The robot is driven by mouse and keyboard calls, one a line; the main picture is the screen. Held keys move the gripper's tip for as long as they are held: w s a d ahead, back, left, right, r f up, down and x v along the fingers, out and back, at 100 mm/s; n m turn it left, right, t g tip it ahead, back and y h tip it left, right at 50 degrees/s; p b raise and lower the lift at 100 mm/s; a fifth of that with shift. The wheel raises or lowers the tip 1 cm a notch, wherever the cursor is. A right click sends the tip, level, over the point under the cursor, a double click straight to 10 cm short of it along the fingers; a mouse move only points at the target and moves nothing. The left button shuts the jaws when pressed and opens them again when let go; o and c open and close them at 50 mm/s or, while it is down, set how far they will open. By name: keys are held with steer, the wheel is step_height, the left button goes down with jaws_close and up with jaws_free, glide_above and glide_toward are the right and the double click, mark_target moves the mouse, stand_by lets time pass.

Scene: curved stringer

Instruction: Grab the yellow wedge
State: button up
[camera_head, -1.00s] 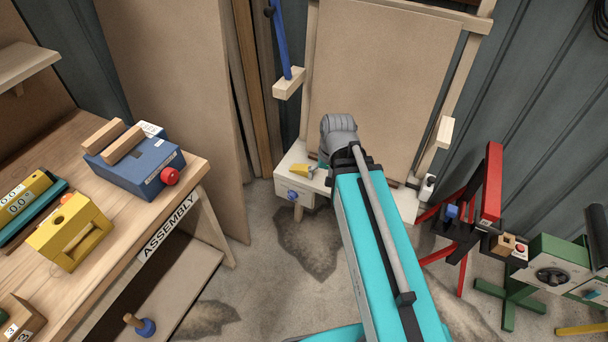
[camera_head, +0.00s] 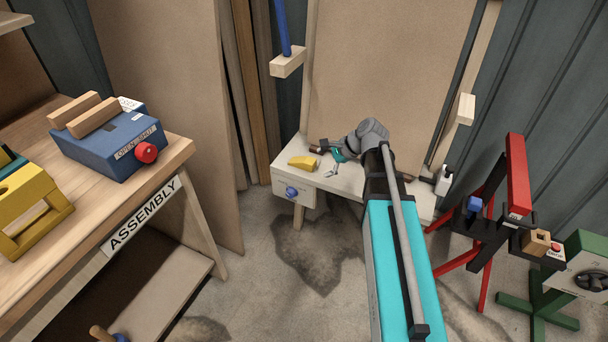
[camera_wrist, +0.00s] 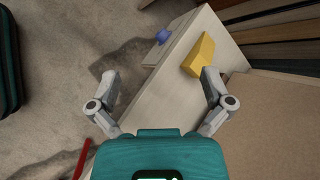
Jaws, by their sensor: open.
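The yellow wedge (camera_head: 302,163) lies on top of the small pale cabinet (camera_head: 351,192) below the big brown board. In the wrist view the yellow wedge (camera_wrist: 199,55) sits beyond my fingers, close to the right fingertip and near the cabinet's far edge. My gripper (camera_head: 336,165) is just right of the wedge in the head view and apart from it. In the wrist view my gripper (camera_wrist: 160,80) has its two grey fingers spread wide, with nothing between them but the cabinet top and floor behind.
A brown board (camera_head: 385,80) stands upright behind the cabinet. A blue knob (camera_head: 291,193) sticks out of its drawer front. A dark cylinder (camera_head: 319,149) lies behind the wedge. The assembly bench (camera_head: 160,160) is at left.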

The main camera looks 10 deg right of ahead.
mark_target(307, 159)
steer(key=w+d+f+m+t+y+b, duration=0.1)
steer(key=w+d+f+m+b, duration=0.1)
steer(key=m+b, duration=0.1)
steer(key=w+d+f+m+t+y+b, duration=0.1)
steer(key=w+d+f+m+b, duration=0.1)
steer(key=w+m+b, duration=0.1)
steer(key=w+d+f+m+t+b, duration=0.1)
steer(key=w+d+f+m+b, duration=0.1)
steer(key=b, duration=0.3)
steer(key=shift+w+d+f+m+t+y, duration=0.1)
steer(key=shift+w+f+m+t+y, duration=0.2)
steer(key=shift+f+m+y, duration=0.15)
steer(key=shift+w+d+m+t+b, duration=0.2)
steer(key=shift+d+m+t+b, duration=0.1)
steer(key=shift+d+m+b, duration=0.15)
steer(key=shift+w+a, duration=0.1)
steer(key=shift+a, duration=0.05)
steer(key=shift+b+x, duration=1.6)
steer(key=shift+x, duration=2.6)
steer(key=shift+b+x, duration=1.1)
steer(key=shift+x, duration=1.5)
steer(key=c, duration=1.2)
